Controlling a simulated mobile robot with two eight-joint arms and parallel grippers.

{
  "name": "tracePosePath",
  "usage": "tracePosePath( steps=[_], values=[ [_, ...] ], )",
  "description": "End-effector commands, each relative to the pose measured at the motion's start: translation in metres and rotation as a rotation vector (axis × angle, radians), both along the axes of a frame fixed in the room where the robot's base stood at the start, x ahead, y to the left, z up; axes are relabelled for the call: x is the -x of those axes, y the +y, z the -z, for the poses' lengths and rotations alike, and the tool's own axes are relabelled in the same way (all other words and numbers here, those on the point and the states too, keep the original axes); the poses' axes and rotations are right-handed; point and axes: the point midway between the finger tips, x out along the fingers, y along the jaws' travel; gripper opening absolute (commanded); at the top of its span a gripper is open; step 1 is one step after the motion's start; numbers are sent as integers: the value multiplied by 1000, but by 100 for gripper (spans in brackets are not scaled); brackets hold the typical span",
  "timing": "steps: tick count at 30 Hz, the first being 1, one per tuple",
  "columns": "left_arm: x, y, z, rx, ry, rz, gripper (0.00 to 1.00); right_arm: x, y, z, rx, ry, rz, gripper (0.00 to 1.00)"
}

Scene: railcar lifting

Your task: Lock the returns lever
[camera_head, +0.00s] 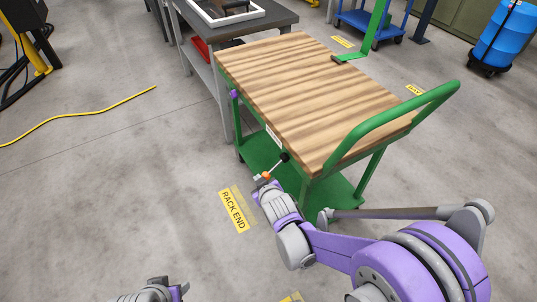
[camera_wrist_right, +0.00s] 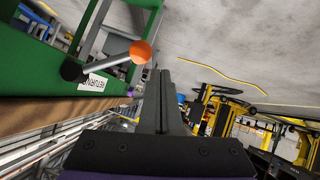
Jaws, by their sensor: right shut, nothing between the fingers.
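The returns lever is a metal rod (camera_head: 273,168) on the near side of the green cart, with a black ball at its cart end and an orange knob at its outer end. In the right wrist view, the orange knob (camera_wrist_right: 141,52) shows just left of the fingertips, and the label "RETURN…" (camera_wrist_right: 92,82) is beside the rod. My right gripper (camera_head: 262,181) is shut and empty, close to the orange knob; its fingers (camera_wrist_right: 160,80) are together. I cannot tell whether they touch the knob. My left gripper (camera_head: 158,290) is partly cut off at the bottom edge.
The cart's wooden top (camera_head: 310,90) and green handle (camera_head: 400,120) stand right of the lever. A grey table (camera_head: 240,24) is behind it. A yellow "RACK END" floor label (camera_head: 233,210) lies near my right gripper. The floor to the left is mostly clear, with a yellow cable (camera_head: 80,115).

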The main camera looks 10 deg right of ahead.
Motion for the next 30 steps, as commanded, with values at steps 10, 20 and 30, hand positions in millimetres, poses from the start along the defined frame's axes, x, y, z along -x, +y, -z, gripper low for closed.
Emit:
tracePosePath(
  steps=[10, 20, 30],
  values=[
    [-2, 0, 12, 0, 4, 0, 50, -1, -3, 15, -1, 0, 1, 0],
    [-2, 0, 13, 0, 4, 0, 50, -1, -3, 16, 0, 0, 0, 0],
    [-2, 0, 12, 0, 4, 0, 50, -1, -3, 15, 0, 0, 0, 0]
  ],
)
